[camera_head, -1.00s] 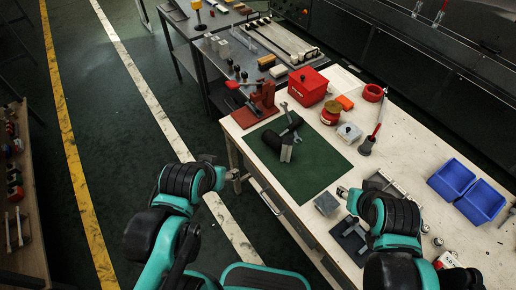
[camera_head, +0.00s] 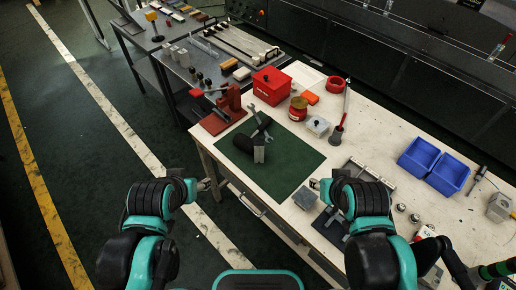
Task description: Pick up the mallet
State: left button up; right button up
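I cannot clearly make out the mallet. My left gripper (camera_head: 206,184) is off the bench's left edge, apart from everything. My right gripper (camera_head: 314,184) is over the bench near the mat's lower right corner. Both look empty; their fingers are too small to read.
A red box (camera_head: 271,85), a red tin (camera_head: 298,108) and a red press-like tool (camera_head: 229,106) stand behind the mat. Two blue bins (camera_head: 447,174) stand at right. A small grey block (camera_head: 305,197) lies near my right gripper. A grey side table (camera_head: 195,85) stands beyond.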

aim_at(242, 141)
jog(key=i+j+z, duration=0.15)
jog(key=z, duration=0.25)
jog(key=i+j+z, duration=0.15)
jog(key=j+z, duration=0.25)
jog(key=i+j+z, duration=0.1)
jog(key=z, duration=0.35)
jog(key=j, duration=0.1)
